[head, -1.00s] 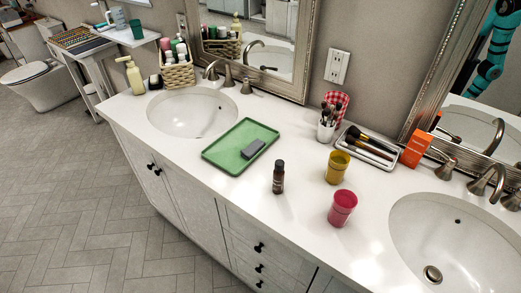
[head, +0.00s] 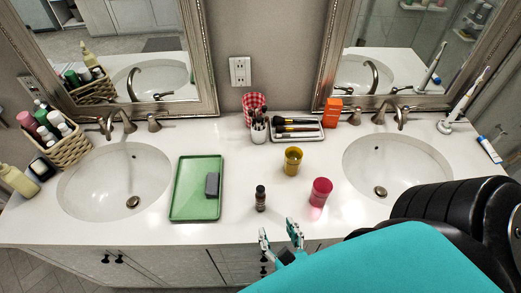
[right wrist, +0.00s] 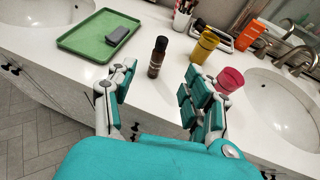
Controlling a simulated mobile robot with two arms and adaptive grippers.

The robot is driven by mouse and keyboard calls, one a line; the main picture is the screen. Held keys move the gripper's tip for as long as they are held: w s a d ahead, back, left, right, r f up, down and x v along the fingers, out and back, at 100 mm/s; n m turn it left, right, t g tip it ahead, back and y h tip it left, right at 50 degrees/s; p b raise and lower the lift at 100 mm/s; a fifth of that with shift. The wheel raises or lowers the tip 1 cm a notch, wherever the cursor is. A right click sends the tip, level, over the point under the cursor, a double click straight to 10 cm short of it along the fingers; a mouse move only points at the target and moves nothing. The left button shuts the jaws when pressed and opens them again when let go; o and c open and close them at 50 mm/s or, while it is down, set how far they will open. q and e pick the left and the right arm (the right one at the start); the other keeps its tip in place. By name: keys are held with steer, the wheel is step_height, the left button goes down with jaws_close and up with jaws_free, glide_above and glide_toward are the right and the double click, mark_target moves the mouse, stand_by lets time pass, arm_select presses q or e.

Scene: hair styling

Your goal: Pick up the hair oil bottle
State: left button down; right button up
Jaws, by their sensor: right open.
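The hair oil bottle (head: 260,198) is small and dark brown with a dark cap. It stands upright on the white counter, right of the green tray. It also shows in the right wrist view (right wrist: 157,57), upright beyond the fingers. My right gripper (head: 281,243) is open and empty at the counter's front edge, in front of the bottle and slightly right of it. In the right wrist view its two fingers (right wrist: 158,100) are spread, with the bottle between their directions and not touched. My left gripper is not in view.
The green tray (head: 187,206) holds a grey block (head: 212,185). A red-pink cup (head: 320,192) and a yellow cup (head: 293,160) stand close right of the bottle. A brush tray (head: 297,136) lies behind. Sinks (head: 115,180) (head: 397,165) lie on both sides.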

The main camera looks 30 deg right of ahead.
steer(key=w+d+r, duration=0.1)
steer(key=w, duration=0.1)
glide_toward(261, 189)
steer(key=r+x, duration=0.1)
steer(key=x, duration=0.4)
steer(key=b+x, duration=0.1)
steer(key=x, duration=0.1)
steer(key=f+b+x, duration=0.1)
steer(key=x, duration=0.2)
steer(key=shift+a, duration=0.1)
steer(key=shift+w+f, duration=0.1)
steer(key=shift+w, duration=0.1)
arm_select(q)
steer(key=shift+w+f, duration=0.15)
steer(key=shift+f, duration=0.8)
arm_select(e)
steer(key=shift+s, duration=0.1)
steer(key=shift+c, duration=0.4)
steer(key=shift+c, duration=1.2)
jaws_close()
